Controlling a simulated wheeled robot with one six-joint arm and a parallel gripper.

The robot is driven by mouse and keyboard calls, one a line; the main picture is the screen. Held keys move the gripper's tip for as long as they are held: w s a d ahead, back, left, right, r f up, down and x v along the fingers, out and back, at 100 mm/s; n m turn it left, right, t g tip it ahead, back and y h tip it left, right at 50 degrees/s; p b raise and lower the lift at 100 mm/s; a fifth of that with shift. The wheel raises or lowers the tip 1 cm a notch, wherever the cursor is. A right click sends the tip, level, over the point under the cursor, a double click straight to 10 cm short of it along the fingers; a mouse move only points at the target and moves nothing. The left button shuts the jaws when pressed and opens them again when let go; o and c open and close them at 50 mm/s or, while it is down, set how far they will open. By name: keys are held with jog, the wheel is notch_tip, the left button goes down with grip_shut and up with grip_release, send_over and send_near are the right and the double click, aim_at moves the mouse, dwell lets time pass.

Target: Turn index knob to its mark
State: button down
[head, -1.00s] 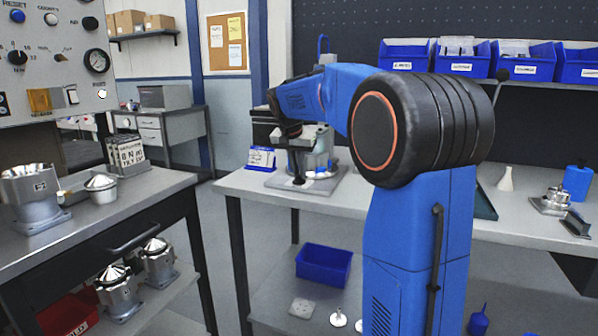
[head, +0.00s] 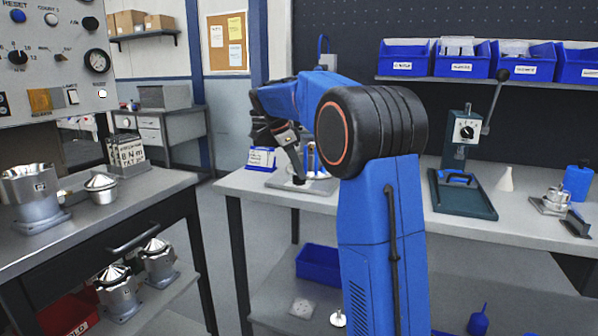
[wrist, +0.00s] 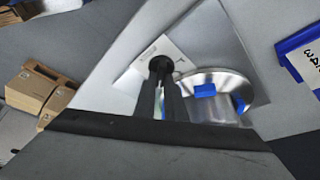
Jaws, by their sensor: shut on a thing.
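The index knob (wrist: 160,64) is a small dark round knob on a pale square plate in the wrist view. The two dark fingers of my gripper (wrist: 165,88) reach up to it and are shut on it, covering part of it. A round shiny metal part with blue pieces (wrist: 212,92) sits close to the right of the fingers. In the head view my gripper (head: 298,176) points down at the fixture's grey base plate (head: 322,186) on the back bench. The knob's pointer and mark cannot be read clearly.
A green press (head: 462,140) with a lever and dial stands to the right. Blue bins (head: 462,60) line the shelf above. A control panel (head: 55,60) and metal housings (head: 35,195) are at left.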

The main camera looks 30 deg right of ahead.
jog(key=shift+m+g, duration=0.4)
jog(key=shift+m, duration=0.8)
jog(key=shift+m+y, duration=0.3)
jog(key=c, duration=1.8)
grip_release()
